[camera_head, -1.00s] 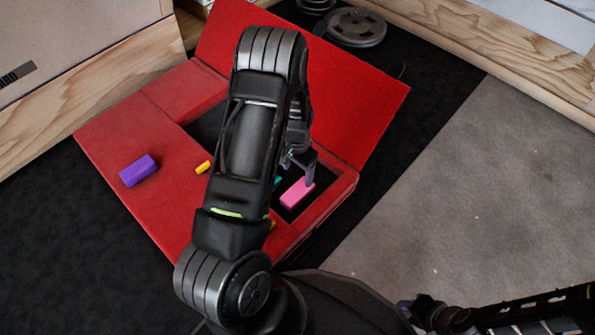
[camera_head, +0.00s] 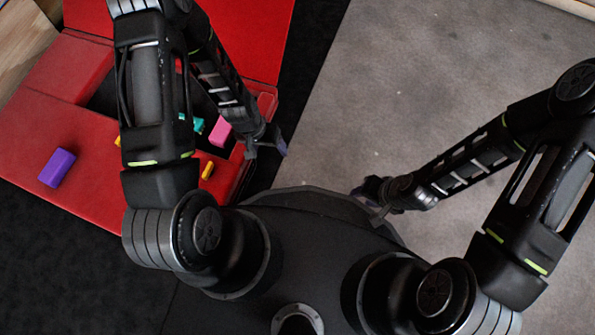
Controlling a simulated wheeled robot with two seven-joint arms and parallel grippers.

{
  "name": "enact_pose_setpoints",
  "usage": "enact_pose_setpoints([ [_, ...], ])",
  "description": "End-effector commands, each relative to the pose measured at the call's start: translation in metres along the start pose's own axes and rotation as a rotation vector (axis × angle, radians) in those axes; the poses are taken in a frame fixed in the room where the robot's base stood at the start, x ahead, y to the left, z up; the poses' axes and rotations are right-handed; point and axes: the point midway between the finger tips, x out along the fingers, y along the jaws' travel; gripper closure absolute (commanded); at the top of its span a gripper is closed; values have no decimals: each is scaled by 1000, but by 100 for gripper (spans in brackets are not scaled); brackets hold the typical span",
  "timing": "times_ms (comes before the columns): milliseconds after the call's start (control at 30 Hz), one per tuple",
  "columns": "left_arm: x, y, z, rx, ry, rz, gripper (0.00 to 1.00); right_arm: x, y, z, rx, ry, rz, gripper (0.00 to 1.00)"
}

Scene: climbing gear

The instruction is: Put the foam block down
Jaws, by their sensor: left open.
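A pink block (camera_head: 221,131), one of the blocks that look like foam, lies in the dark recess of the open red case (camera_head: 95,75). My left arm partly covers the recess. My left gripper (camera_head: 270,146) is open and empty, right of the pink block at the case's near right edge and apart from the block. A purple block (camera_head: 56,168) lies on the red surface at the left. My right gripper (camera_head: 371,197) is over the grey floor, away from the case; its fingers are too dark and small to tell open from shut.
A teal piece (camera_head: 198,124) and a yellow piece (camera_head: 207,171) lie near the pink block. Another small yellow piece (camera_head: 118,141) is half hidden by my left arm. The grey floor (camera_head: 410,75) to the right is clear. Pale wood (camera_head: 25,38) borders the upper left.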

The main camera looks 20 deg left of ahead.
Motion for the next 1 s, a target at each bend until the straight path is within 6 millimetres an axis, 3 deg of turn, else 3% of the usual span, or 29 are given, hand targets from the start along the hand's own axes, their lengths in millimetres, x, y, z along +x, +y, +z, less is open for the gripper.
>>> enact_pose_setpoints([
  [33, 3, 30, 23, -25, 2, 39, 26, 0, 0, 0, 0, 0, 0, 64],
  [100, 2, 65, 48, -65, 14, 86, 26, 0, 0, 0, 0, 0, 0, 64],
  [200, -4, 98, 73, -109, 27, 135, 26, 0, 0, 0, 0, 0, 0, 64],
  [267, -7, 108, 81, -125, 31, 152, 26, 0, 0, 0, 0, 0, 0, 64],
  [767, -8, 113, 84, -135, 36, 160, 26, 0, 0, 0, 0, 0, 0, 64],
  [1000, -8, 112, 84, -134, 36, 159, 43, 0, 0, 0, 0, 0, 0, 64],
])
